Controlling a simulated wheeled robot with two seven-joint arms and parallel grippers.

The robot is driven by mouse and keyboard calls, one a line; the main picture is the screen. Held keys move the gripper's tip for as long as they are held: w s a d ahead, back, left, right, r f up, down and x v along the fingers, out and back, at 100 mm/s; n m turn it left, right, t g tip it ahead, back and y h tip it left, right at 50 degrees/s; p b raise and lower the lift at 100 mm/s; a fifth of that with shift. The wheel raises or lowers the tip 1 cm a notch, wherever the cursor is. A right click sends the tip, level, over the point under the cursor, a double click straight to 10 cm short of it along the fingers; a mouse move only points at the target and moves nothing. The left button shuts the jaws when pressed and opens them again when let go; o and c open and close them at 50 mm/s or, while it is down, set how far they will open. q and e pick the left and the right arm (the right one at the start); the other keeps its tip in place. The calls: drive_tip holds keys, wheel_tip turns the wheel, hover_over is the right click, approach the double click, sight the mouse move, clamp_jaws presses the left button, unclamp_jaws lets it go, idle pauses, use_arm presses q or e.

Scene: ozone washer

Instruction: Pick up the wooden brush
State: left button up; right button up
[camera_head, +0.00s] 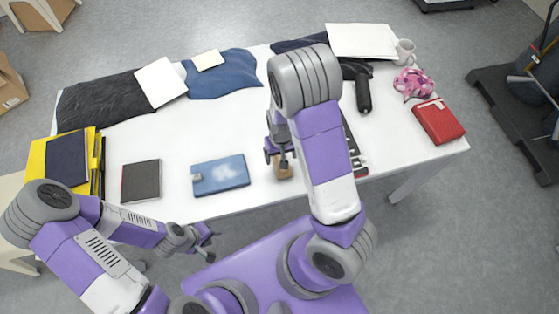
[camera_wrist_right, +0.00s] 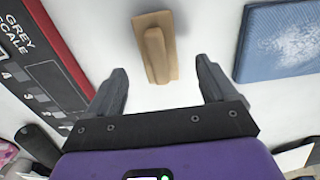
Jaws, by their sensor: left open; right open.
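The wooden brush (camera_wrist_right: 157,52), a tan block with a raised handle, lies on the white table. In the head view the brush (camera_head: 284,172) shows only partly, below my right gripper (camera_head: 279,152) and beside my right arm. In the right wrist view, my right gripper (camera_wrist_right: 160,80) is open and empty, its fingers spread to either side of the brush's near end. I see no contact, and the height gap is hard to judge. My left gripper (camera_head: 204,240) is open and empty off the table's front edge.
A blue book (camera_head: 220,175) lies left of the brush. A black grey-scale card (camera_wrist_right: 45,62), partly hidden by my arm in the head view, lies on its other side. A black hairdryer-like object (camera_head: 362,88) and red book (camera_head: 439,121) lie farther right. White table (camera_head: 225,125) is bare behind the blue book.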

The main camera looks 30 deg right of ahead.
drive_tip(key=shift+s+f, duration=0.15)
drive_tip(key=shift+f, duration=0.25)
wheel_tip(320, 180, down, 4)
drive_tip(key=shift+d+f+b, duration=0.15)
drive_tip(key=shift+f+b, duration=0.1)
drive_tip(key=shift+b, duration=0.6)
drive_tip(key=c, duration=1.2)
drive_tip(key=shift+r, duration=0.1)
wheel_tip(320, 180, up, 10)
drive_tip(key=p, duration=0.3)
